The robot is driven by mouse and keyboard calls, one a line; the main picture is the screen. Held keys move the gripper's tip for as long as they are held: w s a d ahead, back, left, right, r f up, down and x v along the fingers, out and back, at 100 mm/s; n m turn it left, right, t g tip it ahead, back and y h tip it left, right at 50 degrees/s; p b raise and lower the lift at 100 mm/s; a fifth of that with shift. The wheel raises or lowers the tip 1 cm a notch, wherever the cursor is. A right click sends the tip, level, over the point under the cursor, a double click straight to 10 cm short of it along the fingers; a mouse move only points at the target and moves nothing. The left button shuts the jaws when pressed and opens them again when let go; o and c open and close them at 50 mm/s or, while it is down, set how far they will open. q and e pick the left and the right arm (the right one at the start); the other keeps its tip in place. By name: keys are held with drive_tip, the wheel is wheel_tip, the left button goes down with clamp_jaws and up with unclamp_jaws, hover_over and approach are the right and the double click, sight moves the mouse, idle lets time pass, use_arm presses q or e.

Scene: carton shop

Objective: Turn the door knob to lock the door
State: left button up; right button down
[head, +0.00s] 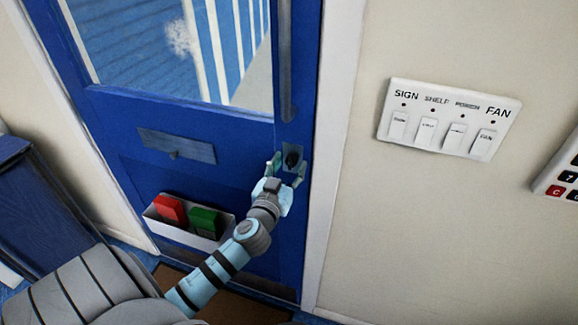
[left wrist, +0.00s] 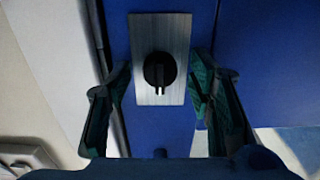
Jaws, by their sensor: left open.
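The blue door (head: 236,150) has a glass pane in its upper part. The dark round door knob (head: 292,158) sits on a metal plate near the door's right edge. In the left wrist view the knob (left wrist: 160,72) is centred on its brushed plate (left wrist: 178,30), with its grip ridge pointing along the plate. My left gripper (head: 287,171) is at the knob, its fingers open on either side. In the left wrist view the fingers (left wrist: 160,95) stand apart from the knob, with gaps on both sides. My right gripper is not in view.
A tall handle (head: 286,70) is above the knob. A metal mail slot plate (head: 177,146) and a white holder (head: 188,230) with red and green items are on the door. A switch panel (head: 449,120) and part of a keypad (head: 565,180) are on the right wall.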

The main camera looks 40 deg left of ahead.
use_arm(q)
clamp_jaws()
drive_tip(key=shift+m, duration=0.4)
drive_tip(key=m, duration=0.3)
drive_tip(key=shift+m, duration=0.4)
drive_tip(key=m+p, duration=0.1)
drive_tip(key=m, duration=0.8)
drive_tip(key=shift+p, duration=0.4)
drive_tip(key=m+p, duration=0.1)
drive_tip(key=m, duration=0.3)
drive_tip(key=shift+m, duration=0.3)
